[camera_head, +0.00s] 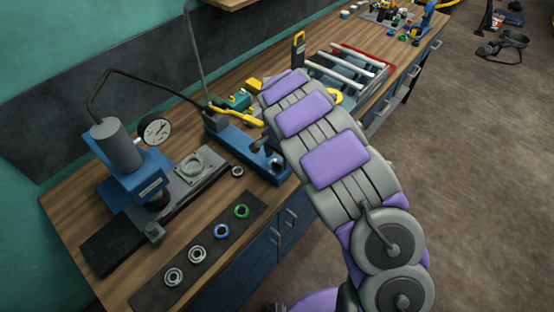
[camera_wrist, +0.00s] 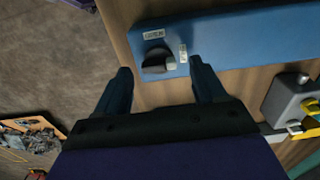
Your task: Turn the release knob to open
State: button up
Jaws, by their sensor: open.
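The release knob (camera_wrist: 155,61) is black with a pale grey part at its right, set on a blue body (camera_wrist: 245,38) in the wrist view. A small label sits above it and another to its right. My gripper (camera_wrist: 160,68) is open, with one dark finger to the left of the knob and one to the right. The knob lies between the fingertips, and I see no clear contact. In the head view the blue pump body (camera_head: 268,168) stands on the bench, partly behind my arm. My gripper and the knob are hidden there.
The wooden bench (camera_head: 60,205) carries a blue press with a gauge (camera_head: 154,130) at left and a dark strip with several rings (camera_head: 197,255) in front. A black hose (camera_head: 150,78) arches behind. A grey box with yellow parts (camera_wrist: 292,103) lies right in the wrist view.

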jog(key=shift+d+f, duration=0.15)
jog(key=shift+f, duration=0.5)
jog(key=shift+a, duration=0.35)
jog(key=shift+c, duration=1.1)
jog(key=shift+d, duration=0.2)
jog(key=c, duration=0.8)
jog(key=shift+c, duration=0.2)
